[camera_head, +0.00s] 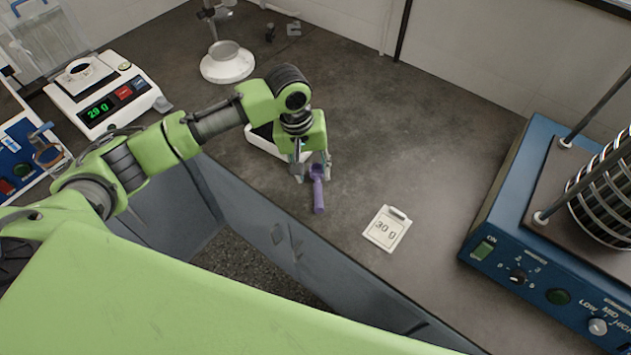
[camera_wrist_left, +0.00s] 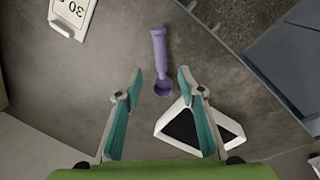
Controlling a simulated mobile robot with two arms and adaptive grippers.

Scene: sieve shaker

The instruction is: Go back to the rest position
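My left gripper (camera_head: 312,170) is over the bench near its front edge. My right gripper is in neither view.
A card reading 30 g (camera_head: 386,228) lies on the bench right of the scoop. A blue sieve shaker (camera_head: 536,262) stands at the right. A scale reading 29 g (camera_head: 101,93) and a white-based stand (camera_head: 227,66) are at the back left. The bench middle (camera_head: 420,130) is clear.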

